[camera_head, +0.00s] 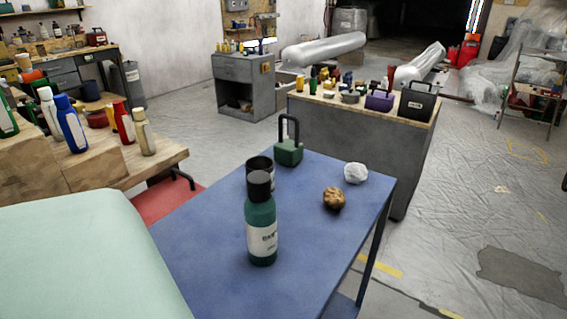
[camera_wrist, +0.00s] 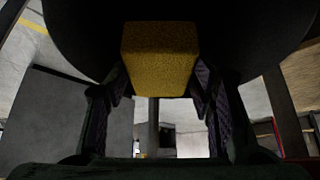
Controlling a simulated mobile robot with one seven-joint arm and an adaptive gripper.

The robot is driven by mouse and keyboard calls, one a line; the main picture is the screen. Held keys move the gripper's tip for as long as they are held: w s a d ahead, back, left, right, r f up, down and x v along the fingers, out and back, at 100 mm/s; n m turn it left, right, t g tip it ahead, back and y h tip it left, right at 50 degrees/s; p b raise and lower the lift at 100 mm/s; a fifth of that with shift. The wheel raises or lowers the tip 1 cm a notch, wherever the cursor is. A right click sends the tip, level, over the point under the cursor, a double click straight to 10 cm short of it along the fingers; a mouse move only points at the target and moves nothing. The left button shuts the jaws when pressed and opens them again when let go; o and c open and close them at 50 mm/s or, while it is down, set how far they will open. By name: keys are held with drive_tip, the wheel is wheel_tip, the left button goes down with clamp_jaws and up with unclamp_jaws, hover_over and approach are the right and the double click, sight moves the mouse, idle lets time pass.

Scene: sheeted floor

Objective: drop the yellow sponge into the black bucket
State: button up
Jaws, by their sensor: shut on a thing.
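My gripper (camera_wrist: 160,95) is shut on the yellow sponge (camera_wrist: 158,62) in the wrist view, with a finger on either side of it. A large dark rounded shape (camera_wrist: 75,35) fills the top of that view around the sponge; I cannot tell whether it is the black bucket. In the head view neither my gripper nor the sponge shows.
The blue table also holds a dark green bottle (camera_head: 261,225), a green padlock-shaped object (camera_head: 288,148), a brown lump (camera_head: 333,199) and a white crumpled lump (camera_head: 356,173). A crowded grey workbench (camera_head: 350,135) stands behind. Sheeted floor (camera_head: 470,210) lies open at right.

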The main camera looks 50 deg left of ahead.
drive_tip(key=shift+r, duration=0.1)
drive_tip(key=o, duration=1.1)
drive_tip(key=shift+d, duration=0.1)
drive_tip(key=v, duration=1.2)
